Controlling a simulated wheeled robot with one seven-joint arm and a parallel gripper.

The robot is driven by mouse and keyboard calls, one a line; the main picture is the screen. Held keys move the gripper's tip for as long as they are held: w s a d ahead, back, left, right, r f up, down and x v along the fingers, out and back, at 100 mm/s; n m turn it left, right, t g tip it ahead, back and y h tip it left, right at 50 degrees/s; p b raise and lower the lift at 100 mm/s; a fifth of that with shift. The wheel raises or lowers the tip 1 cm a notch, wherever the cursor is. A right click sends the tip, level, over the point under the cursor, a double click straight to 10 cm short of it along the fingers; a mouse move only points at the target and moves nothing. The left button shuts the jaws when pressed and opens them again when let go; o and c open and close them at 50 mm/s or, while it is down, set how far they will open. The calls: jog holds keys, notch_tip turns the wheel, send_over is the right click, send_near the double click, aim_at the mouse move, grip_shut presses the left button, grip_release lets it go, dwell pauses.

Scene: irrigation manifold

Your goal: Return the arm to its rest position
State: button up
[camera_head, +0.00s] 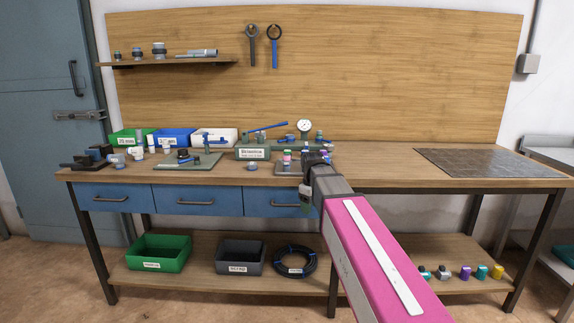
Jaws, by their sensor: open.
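My arm (372,262) is pink with a white strip. It reaches up from the lower right over the front edge of the workbench (385,168). I cannot tell the exact gap between the gripper and the bench top.
Left of my gripper stand a labelled green block (253,153), a grey-green plate with fittings (200,162) and a vise (92,157). Green, blue and white bins line the back left. A dark mat (490,163) lies at the right. The bench between my gripper and the mat is mostly clear.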

jog(key=s+d+f+m, duration=0.4)
jog(key=s+f, duration=0.3)
jog(key=f, duration=0.4)
jog(key=s+d+f+m, duration=0.5)
jog(key=s+f, duration=0.3)
jog(key=f, duration=0.3)
jog(key=shift+d+f+m, duration=0.25)
jog(key=shift+d+m, duration=0.05)
jog(key=shift+d, duration=0.05)
